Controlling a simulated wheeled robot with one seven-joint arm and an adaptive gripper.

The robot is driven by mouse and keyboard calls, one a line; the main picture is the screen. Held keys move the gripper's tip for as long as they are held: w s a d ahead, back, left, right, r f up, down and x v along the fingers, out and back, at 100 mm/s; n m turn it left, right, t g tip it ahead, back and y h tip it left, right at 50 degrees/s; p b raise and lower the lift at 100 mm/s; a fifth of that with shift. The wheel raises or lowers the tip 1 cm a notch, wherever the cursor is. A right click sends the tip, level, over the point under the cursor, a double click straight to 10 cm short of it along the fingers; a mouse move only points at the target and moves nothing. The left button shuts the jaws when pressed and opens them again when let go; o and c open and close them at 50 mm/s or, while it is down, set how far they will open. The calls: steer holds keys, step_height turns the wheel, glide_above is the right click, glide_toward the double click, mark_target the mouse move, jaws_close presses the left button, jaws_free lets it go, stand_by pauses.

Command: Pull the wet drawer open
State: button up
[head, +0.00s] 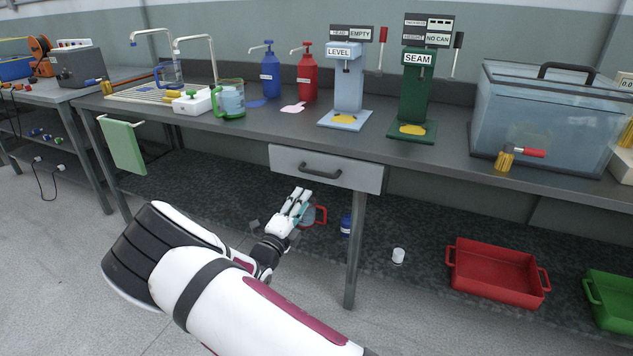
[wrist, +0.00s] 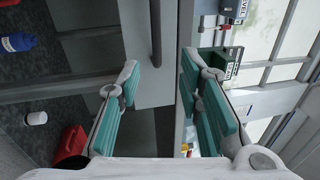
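The drawer (head: 355,177) is a grey front under the bench top, with a dark bar handle (head: 321,173). It looks shut, its front about level with the bench edge. My gripper (head: 300,197) is in front of and just below the drawer in the head view. In the wrist view my gripper (wrist: 160,70) is open and empty, its two teal-padded fingers well apart. The drawer front (wrist: 125,35) and its handle (wrist: 156,35) show ahead in that turned view. The handle lies beyond the fingertips, between their lines, and appears untouched. The drawer's inside is hidden.
The bench top (head: 285,131) above carries pump bottles, a blue LEVEL stand (head: 348,92) and a green SEAM stand (head: 415,98). A bench leg (head: 355,250) stands below the drawer's right side. The lower shelf holds a red tray (head: 495,275), a white jar and a blue bottle.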

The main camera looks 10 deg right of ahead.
mark_target(317, 174)
steer(key=shift+n+y, duration=0.3)
steer(key=shift+n, duration=0.2)
steer(key=b+x, duration=0.1)
steer(key=x, duration=0.3)
steer(key=b+x, duration=0.1)
steer(key=x, duration=0.4)
steer(key=b+x, duration=0.1)
steer(key=x, duration=0.3)
steer(key=shift+w+a+f+b, duration=0.1)
steer(key=shift+w+a+b, duration=0.15)
steer(key=shift+w+b, duration=0.15)
jaws_close()
